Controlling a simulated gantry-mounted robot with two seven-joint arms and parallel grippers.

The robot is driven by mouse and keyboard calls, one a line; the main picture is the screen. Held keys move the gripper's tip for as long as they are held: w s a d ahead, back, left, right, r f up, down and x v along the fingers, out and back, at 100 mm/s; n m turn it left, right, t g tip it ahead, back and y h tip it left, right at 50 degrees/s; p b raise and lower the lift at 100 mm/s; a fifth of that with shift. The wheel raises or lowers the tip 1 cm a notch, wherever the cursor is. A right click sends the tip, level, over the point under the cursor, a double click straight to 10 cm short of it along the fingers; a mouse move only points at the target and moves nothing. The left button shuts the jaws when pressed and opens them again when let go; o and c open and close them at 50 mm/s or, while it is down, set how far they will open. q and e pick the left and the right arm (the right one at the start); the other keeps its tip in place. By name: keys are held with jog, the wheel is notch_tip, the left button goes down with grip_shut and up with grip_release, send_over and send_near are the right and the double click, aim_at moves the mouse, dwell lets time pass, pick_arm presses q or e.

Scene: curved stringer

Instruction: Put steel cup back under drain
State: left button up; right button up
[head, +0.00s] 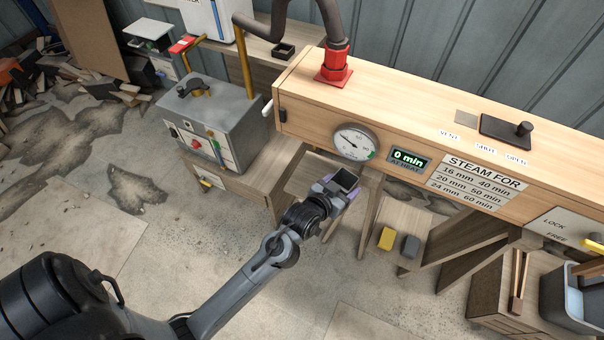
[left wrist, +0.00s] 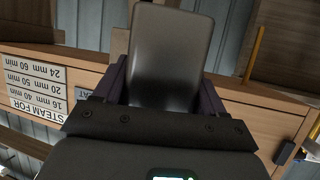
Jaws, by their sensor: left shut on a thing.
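The steel cup (left wrist: 168,55) is a smooth grey vessel that fills the upper middle of the left wrist view. My left gripper (left wrist: 165,88) is shut on it, with a purple finger on each side. In the head view the gripper (head: 338,187) is in front of and below the steam box (head: 300,88), near the round gauge. The cup (head: 345,179) shows there as a small dark opening between the fingers. I cannot make out the drain. My right gripper is not in view.
A wooden stool (head: 307,180) stands behind the gripper. A low shelf to the right carries a yellow block (head: 387,238) and a grey block (head: 410,246). A grey boiler (head: 205,118) stands on a wooden cabinet at left. The floor in front is mostly clear.

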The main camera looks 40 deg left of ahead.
pick_arm(q)
jog(key=w+a+f+n+y+b, duration=0.1)
jog(key=w+a+f+b, duration=0.25)
jog(key=f, duration=0.55)
jog(key=w+a+f+n+y+b, duration=0.1)
jog(key=w+a+f+b, duration=0.3)
jog(key=f, duration=0.5)
jog(key=w+a+r+y+b, duration=0.1)
jog(key=w+a+r+b, duration=0.15)
jog(key=w, duration=0.35)
jog(key=w+a+r+b, duration=0.1)
jog(key=w+r, duration=0.2)
jog(key=w, duration=0.3)
jog(key=shift+n, duration=0.4)
jog(key=shift+s+a+f+b, duration=0.95)
jog(key=shift+s+a+f, duration=0.45)
jog(key=shift+f, duration=0.3)
jog(key=shift+s+a+f+b, duration=0.95)
jog(key=shift+s+a+f, duration=0.2)
jog(key=shift+a+f, duration=0.5)
jog(key=shift+s+a+f+b, duration=0.95)
jog(key=shift+s+a+f, duration=0.4)
jog(key=shift+f, duration=0.45)
jog(key=shift+f, duration=0.15)
